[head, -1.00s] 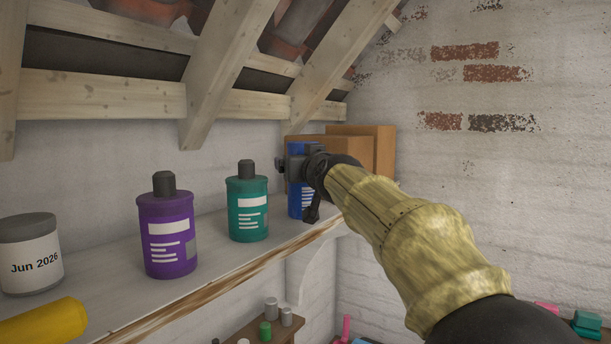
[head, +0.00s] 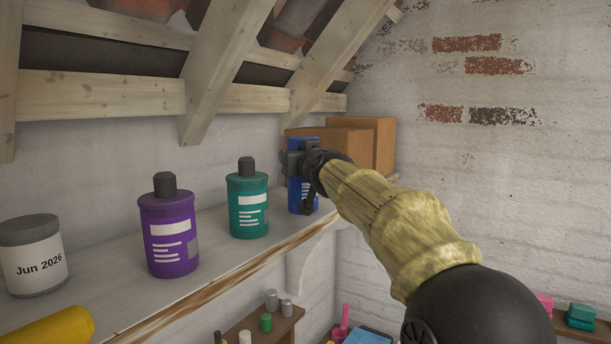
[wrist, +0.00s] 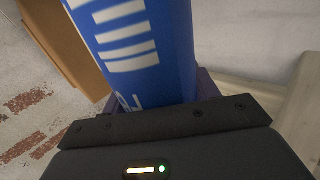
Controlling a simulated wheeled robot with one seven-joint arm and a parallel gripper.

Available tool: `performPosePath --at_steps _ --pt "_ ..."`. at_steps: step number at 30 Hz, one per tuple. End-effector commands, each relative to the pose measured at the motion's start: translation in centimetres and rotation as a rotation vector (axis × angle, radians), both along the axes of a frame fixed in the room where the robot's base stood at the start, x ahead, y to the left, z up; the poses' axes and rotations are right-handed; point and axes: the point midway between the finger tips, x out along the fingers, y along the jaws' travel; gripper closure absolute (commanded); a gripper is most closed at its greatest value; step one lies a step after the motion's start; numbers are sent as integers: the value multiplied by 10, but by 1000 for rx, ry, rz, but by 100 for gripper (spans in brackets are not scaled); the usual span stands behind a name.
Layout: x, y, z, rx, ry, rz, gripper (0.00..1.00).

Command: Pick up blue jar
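The blue jar (head: 296,194) stands upright on the white shelf, in front of brown boxes at its far end. It has a white label with several stripes. My gripper (head: 302,168) is at the jar and covers part of its front and upper side. In the wrist view the blue jar (wrist: 150,60) fills the upper middle, very close to the palm. Dark finger parts of my gripper (wrist: 158,100) lie flush on both sides of it, so it looks shut on the jar. The fingertips are largely hidden by the jar.
A teal jar (head: 248,207), a purple jar (head: 168,240) and a grey-lidded pot (head: 35,268) stand along the shelf (head: 215,255) to the left. Brown boxes (head: 372,145) stand behind the blue jar. Sloping beams (head: 228,70) hang above. A brick wall is at right.

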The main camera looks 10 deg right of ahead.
Motion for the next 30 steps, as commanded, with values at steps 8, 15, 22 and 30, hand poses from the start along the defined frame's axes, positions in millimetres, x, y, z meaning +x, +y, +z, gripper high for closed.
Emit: performPosePath --at_steps 8,15,22,30 --pt "-1 0 2 -1 -3 0 78" --pt "0 1 8 -1 -4 0 78" --pt "-1 2 36 -2 -6 1 78" --pt "0 2 83 -2 -5 1 78"
